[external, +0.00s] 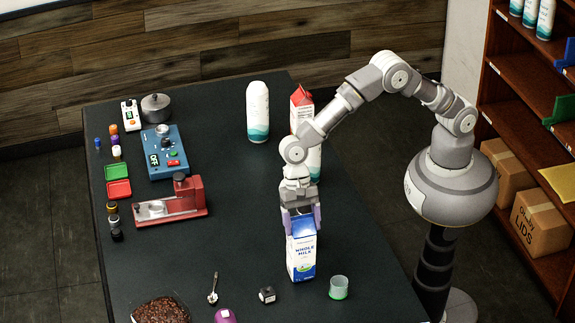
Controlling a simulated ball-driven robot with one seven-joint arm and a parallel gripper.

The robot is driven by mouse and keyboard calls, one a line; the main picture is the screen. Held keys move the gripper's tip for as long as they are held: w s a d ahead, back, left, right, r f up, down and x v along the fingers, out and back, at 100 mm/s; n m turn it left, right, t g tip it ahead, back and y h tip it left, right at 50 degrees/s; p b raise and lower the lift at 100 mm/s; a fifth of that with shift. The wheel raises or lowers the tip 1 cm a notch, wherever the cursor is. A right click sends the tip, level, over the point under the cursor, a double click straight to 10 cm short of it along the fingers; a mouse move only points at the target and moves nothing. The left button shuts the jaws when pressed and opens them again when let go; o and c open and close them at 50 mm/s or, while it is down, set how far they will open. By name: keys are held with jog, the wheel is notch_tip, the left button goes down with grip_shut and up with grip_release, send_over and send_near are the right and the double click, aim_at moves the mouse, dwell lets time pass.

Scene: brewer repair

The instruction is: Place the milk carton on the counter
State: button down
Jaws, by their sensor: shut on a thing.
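The milk carton (301,258) is blue and white with "WHOLE MILK" on its front. It is upright at the near part of the dark counter (235,235). My gripper (301,220) comes down from above and is shut on the carton's top. The gripper's fingers hide part of the carton's upper end. I cannot tell whether the carton's base touches the counter or is slightly above it.
A small green-based cup (339,288) and a dark cube (267,295) are close to the carton. A spoon (213,289) and coffee beans (161,311) lie to the left. A red-topped carton (301,106) and white bottle (258,111) stand behind. The counter's middle is clear.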

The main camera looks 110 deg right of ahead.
jog(key=shift+f, duration=0.2)
grip_release()
jog(key=d+r+n+t+h+p, duration=0.1)
jog(key=d+r+n+t, duration=0.25)
jog(key=r, duration=0.85)
jog(key=s+d+r+n+t, duration=0.15)
jog(key=d+r, duration=0.35)
jog(key=r, duration=0.7)
jog(key=d+r+n+t+h+p, duration=0.1)
jog(key=d+r+n+t, duration=0.25)
jog(key=r, duration=0.95)
jog(key=s+d+r+n+t, duration=0.2)
jog(key=s+r+n, duration=0.1)
jog(key=r, duration=0.5)
jog(key=s+d+r+n+t+h, duration=0.1)
jog(key=s+d+r+n+t, duration=0.1)
jog(key=s+r, duration=0.4)
jog(key=s+d+r+n+t+h, duration=0.1)
jog(key=s+d+r+n+t, duration=0.2)
jog(key=r, duration=0.7)
jog(key=shift+s+n, duration=0.75)
jog(key=shift+s, duration=0.5)
